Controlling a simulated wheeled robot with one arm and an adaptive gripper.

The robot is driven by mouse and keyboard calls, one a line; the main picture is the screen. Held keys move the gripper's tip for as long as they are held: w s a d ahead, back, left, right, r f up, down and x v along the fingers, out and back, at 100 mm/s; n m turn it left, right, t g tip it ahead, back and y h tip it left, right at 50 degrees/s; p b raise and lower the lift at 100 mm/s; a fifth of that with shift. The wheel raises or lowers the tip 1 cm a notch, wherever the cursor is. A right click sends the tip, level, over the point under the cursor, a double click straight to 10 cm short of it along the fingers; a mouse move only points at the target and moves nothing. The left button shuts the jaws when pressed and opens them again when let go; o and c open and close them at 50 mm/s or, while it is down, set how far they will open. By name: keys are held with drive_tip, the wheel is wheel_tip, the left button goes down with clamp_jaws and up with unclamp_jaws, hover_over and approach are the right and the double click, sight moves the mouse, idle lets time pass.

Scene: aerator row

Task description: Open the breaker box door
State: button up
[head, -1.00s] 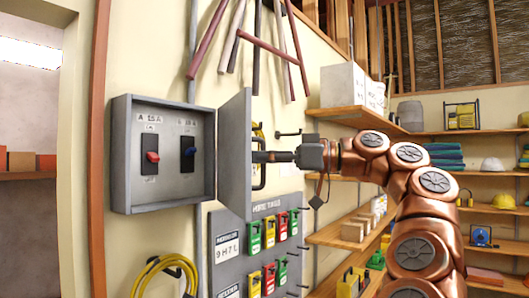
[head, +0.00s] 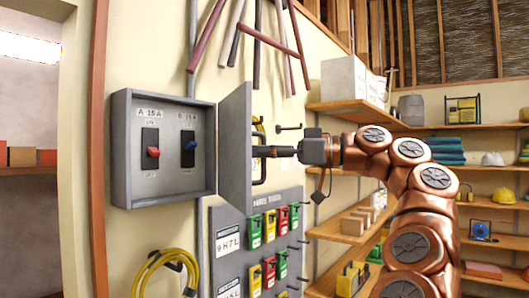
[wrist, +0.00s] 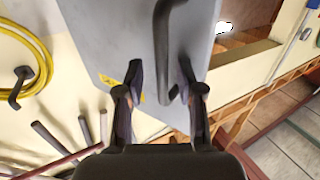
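My gripper (head: 262,151) is at the handle. In the wrist view its fingers (wrist: 160,72) are apart, one on each side of the handle, with gaps visible. I cannot tell whether either finger touches it.
A grey board (head: 228,215) with coloured lockout tags hangs below the door. A coiled yellow hose (head: 150,270) hangs below the box. Wooden shelves (head: 360,115) with boxes and helmets fill the right side. Poles (head: 260,40) hang above the door.

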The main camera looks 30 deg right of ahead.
drive_tip(key=v, duration=0.7)
idle(1.0)
drive_tip(key=shift+s+d, duration=0.2)
